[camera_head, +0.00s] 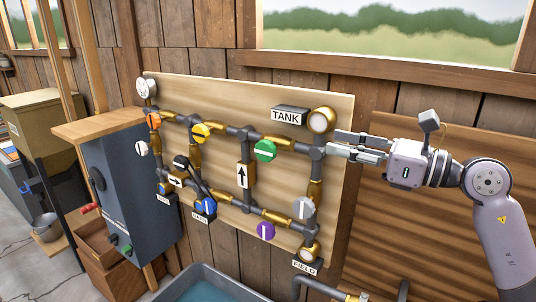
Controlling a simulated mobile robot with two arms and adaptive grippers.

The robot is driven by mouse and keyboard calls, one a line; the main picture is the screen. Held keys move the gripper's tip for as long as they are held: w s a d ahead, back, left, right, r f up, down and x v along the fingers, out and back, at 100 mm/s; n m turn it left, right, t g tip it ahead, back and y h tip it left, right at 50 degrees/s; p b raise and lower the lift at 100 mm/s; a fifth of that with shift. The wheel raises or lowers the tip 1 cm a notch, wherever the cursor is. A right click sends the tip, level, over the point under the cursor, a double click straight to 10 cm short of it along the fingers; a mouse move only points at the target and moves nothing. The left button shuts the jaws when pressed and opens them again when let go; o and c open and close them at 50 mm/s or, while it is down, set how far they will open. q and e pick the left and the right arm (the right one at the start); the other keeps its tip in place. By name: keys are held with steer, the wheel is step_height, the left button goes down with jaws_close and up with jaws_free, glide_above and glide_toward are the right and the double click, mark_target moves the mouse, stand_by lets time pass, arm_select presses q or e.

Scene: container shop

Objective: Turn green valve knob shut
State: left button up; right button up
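The green valve knob (266,151) is a round disc with a white line that looks roughly horizontal. It sits on the upper pipe run of the wooden valve board (346,185), left of and below the TANK sign (289,116). My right gripper (333,141) comes in from the right, its two fingers apart and pointing left. Nothing shows between the fingers. The fingertips are to the right of the green knob, near the upper right pipe corner, and clear of the knob. Whether they touch the pipe cannot be told. My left gripper is not in view.
Other knobs share the board: yellow (200,132), orange (153,120), purple (265,231), grey (303,207) and blue (206,206). A round gauge (320,121) tops the right pipe. A grey cabinet (130,190) stands left; a water basin (212,272) lies below.

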mark_target(270, 143)
steer(key=f+p+x, duration=0.1)
steer(key=p+x, duration=0.1)
steer(key=x, duration=0.3)
steer(key=f+p+x, duration=0.1)
steer(key=p+x, duration=0.1)
steer(key=x, duration=0.3)
steer(key=f+p+x, duration=0.1)
steer(key=x, duration=0.5)
steer(key=shift+w+p, duration=0.2)
steer(key=shift+p, duration=0.2)
steer(key=shift+w+a+f, duration=0.2)
steer(key=shift+w+a, duration=0.2)
steer(key=shift+a, duration=0.15)
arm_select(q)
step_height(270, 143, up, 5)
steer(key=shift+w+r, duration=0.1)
arm_select(e)
steer(key=shift+c, duration=0.3)
jaws_close()
